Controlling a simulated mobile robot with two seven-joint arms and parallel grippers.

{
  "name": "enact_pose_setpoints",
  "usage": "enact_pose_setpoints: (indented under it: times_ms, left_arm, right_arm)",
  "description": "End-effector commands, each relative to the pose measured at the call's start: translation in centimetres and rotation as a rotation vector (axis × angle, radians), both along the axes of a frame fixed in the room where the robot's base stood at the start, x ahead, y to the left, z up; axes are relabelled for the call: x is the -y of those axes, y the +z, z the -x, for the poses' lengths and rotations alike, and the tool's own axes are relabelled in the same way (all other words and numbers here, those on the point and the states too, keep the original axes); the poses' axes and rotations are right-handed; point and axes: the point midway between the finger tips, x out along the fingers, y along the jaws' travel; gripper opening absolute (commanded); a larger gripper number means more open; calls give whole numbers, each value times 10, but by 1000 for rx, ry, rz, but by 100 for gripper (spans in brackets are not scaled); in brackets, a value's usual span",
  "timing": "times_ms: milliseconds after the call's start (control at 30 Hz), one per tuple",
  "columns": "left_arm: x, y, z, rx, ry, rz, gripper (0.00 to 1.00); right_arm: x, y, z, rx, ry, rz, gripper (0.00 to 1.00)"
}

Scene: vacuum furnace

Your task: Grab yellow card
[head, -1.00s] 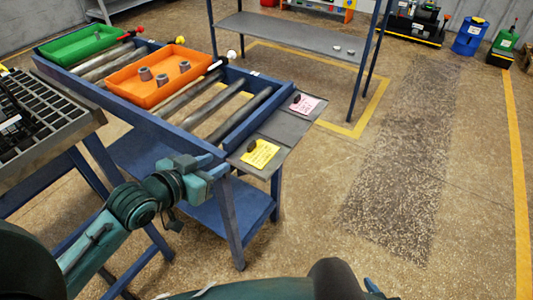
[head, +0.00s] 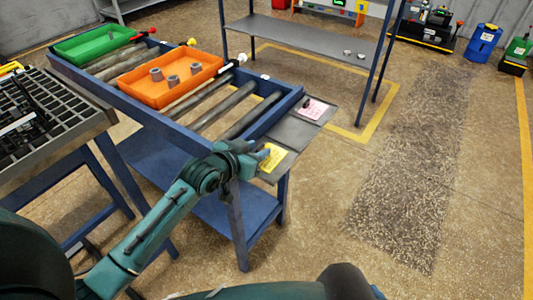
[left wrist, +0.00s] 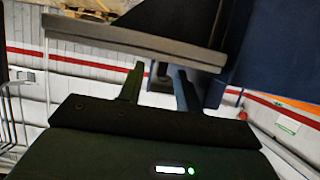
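The yellow card (head: 272,157) lies on the grey side shelf (head: 287,133) at the near right end of the blue roller table. My left gripper (head: 256,157) is at the card's left edge in the head view and covers part of it, with the card's black knob hidden. In the left wrist view my left gripper (left wrist: 158,88) has its two fingers apart, with a small dark piece visible between or beyond them. I cannot tell whether the fingers touch anything. The yellow face does not show there. My right gripper is not in view.
An orange tray (head: 203,80) with several grey parts and a green tray (head: 92,43) sit on the blue roller table (head: 160,120). Floor to the right is open.

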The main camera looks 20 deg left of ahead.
Motion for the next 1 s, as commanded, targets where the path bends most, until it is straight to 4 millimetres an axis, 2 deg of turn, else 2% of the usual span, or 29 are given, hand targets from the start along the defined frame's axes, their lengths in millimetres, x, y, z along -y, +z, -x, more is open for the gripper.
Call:
enact_pose_setpoints:
  times_ms: [100,300,733,1000]
  left_arm:
    - [3,-3,-6,1,0,0,35]
    - [3,-3,-6,1,-1,0,35]
    - [2,-3,-6,0,0,0,0]
    - [2,-3,-6,1,0,0,0]
  right_arm:
    - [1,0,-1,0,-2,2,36]
    - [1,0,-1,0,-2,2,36]
    - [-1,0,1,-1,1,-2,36]
    - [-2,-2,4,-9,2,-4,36]
